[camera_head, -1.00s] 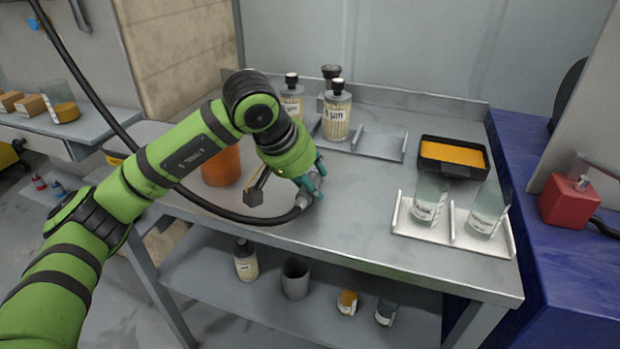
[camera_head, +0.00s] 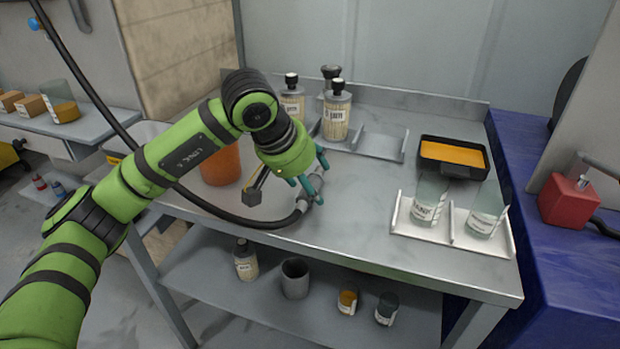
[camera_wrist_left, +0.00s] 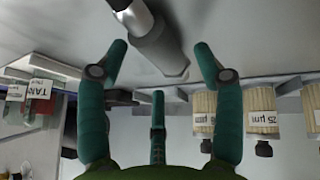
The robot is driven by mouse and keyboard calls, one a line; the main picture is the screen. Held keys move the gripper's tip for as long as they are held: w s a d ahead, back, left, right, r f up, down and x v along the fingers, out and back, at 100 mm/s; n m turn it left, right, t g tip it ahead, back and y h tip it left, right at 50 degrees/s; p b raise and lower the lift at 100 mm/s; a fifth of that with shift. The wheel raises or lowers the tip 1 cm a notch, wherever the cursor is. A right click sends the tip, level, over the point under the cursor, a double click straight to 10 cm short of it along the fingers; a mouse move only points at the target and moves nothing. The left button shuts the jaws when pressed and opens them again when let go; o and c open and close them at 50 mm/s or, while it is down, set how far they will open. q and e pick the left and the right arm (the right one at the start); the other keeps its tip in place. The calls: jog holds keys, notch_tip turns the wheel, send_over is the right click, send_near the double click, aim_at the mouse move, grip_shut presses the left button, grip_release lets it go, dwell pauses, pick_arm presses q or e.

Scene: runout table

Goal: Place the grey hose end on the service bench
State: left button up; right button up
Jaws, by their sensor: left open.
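The grey hose end (camera_head: 302,205) lies on the metal service bench (camera_head: 350,225), near its front edge, with a black hose (camera_head: 235,215) running from it to the left and up. In the left wrist view the grey hose end (camera_wrist_left: 152,40) lies between and beyond the fingertips. My left gripper (camera_head: 309,184), with teal fingers, is open just above the hose end; its fingers also stand apart in the left wrist view (camera_wrist_left: 160,62). Part of the hose end is hidden by the fingers in the head view. My right gripper is not in view.
An orange container (camera_head: 221,165) stands behind the hose. Labelled bottles (camera_head: 336,112) stand at the back by a metal tray (camera_head: 382,145). A black tray with orange contents (camera_head: 452,155) and a white rack with two clear containers (camera_head: 455,238) are at the right. The bench middle is clear.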

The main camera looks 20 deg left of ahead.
pick_arm(q)
jog(key=v, duration=1.1)
jog(key=shift+r, duration=0.25)
jog(key=shift+s, duration=0.15)
